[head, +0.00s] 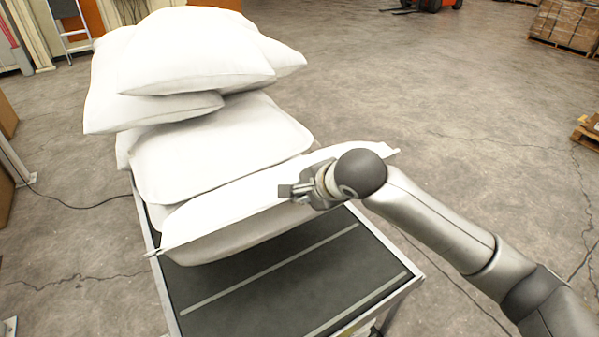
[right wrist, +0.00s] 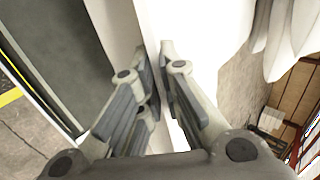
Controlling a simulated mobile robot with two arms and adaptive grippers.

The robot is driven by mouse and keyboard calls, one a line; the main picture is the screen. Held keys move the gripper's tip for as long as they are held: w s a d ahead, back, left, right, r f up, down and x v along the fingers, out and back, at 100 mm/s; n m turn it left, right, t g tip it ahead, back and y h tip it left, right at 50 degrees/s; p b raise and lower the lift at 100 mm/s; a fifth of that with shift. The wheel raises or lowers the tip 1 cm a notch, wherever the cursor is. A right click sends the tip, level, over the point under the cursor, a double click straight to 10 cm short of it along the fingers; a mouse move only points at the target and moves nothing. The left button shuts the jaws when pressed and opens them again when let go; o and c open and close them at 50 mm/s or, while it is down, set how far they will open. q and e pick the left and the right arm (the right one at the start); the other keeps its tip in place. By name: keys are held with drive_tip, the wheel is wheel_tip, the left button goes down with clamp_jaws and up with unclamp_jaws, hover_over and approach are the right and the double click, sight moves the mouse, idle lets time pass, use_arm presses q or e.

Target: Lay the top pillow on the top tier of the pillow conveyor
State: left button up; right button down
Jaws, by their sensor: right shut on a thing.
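My right gripper (head: 290,190) is shut on the near edge of a white pillow (head: 225,205). In the right wrist view, the fingers (right wrist: 155,80) pinch that pillow's white fabric (right wrist: 190,25) between them. The held pillow is at the near end of a pile, its seam edge facing me and its greyish underside showing. It appears to hang a little over the dark belt of the pillow conveyor (head: 290,285); whether it touches is unclear. More white pillows (head: 195,50) are heaped behind it, with one lying highest at the back. My left gripper is not in view.
The conveyor's belt is bare at its near end, with pale lines across it and a light metal frame (head: 405,290). Open concrete floor (head: 440,110) lies to the right. A ladder (head: 68,25) stands at back left, and stacked boxes (head: 568,22) at back right.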

drive_tip(key=s+d+f+t+y+b, duration=0.1)
drive_tip(key=s+d+f+t+b, duration=0.1)
drive_tip(key=f+b, duration=0.7)
drive_tip(key=s+d+f+t+y+b, duration=0.1)
drive_tip(key=s+f+t+y+b, duration=0.1)
drive_tip(key=f+b, duration=0.7)
drive_tip(key=shift+s+d+f+t+b, duration=0.35)
drive_tip(key=shift+s+b, duration=0.2)
drive_tip(key=shift+b, duration=1.6)
drive_tip(key=shift+r, duration=0.1)
